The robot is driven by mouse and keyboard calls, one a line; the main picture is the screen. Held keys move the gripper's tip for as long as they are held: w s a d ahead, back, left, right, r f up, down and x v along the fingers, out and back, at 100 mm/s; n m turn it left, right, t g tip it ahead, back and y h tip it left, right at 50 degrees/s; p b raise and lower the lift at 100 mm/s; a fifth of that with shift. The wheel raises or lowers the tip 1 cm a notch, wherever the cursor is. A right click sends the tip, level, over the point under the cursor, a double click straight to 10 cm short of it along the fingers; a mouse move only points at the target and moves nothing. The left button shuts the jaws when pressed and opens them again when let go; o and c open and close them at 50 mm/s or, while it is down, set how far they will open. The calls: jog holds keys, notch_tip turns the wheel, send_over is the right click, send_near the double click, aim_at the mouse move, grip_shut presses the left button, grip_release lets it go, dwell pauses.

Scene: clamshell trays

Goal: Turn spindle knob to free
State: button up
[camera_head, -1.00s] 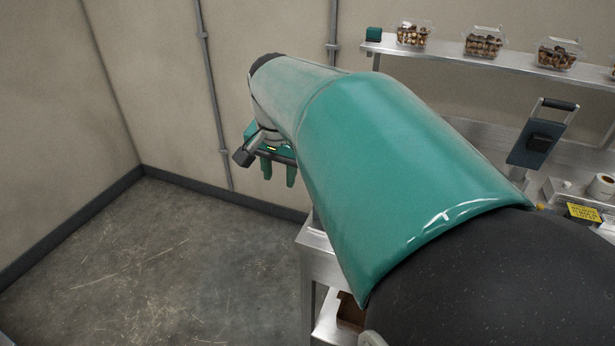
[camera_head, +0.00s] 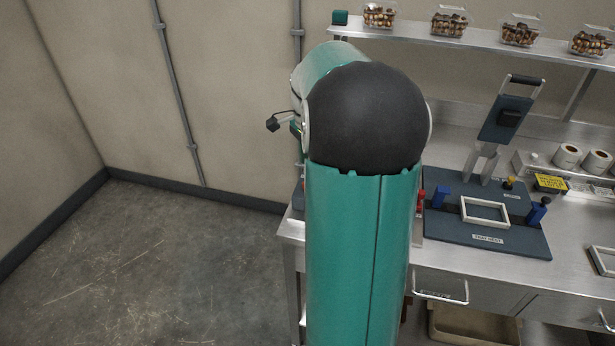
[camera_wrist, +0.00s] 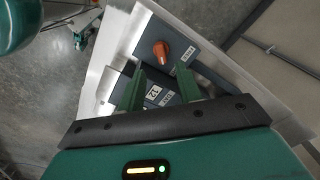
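An orange-red knob (camera_wrist: 161,50) sits on a dark blue-grey panel (camera_wrist: 188,60) in the wrist view. Its ridge looks tilted, and a white label lies beside it. I cannot read that label or tell which setting the knob points to. My gripper (camera_wrist: 160,68) is open and empty, its two green fingers spread apart. The knob shows just past the fingertips, roughly between them in the picture, and apart from them. In the head view my arm hides the fingers and the knob.
A metal bench (camera_head: 575,262) carries a dark tray nest (camera_head: 515,240) with a white frame (camera_head: 485,221), blue posts, and a raised lever press (camera_head: 506,118). Label rolls (camera_head: 567,155) stand at right. Filled clamshell trays (camera_head: 449,22) line the shelf. The floor at left is clear.

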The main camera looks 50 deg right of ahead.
notch_tip(320, 180, down, 6)
jog(key=shift+f, duration=0.15)
jog(key=shift+w, duration=0.1)
grip_shut()
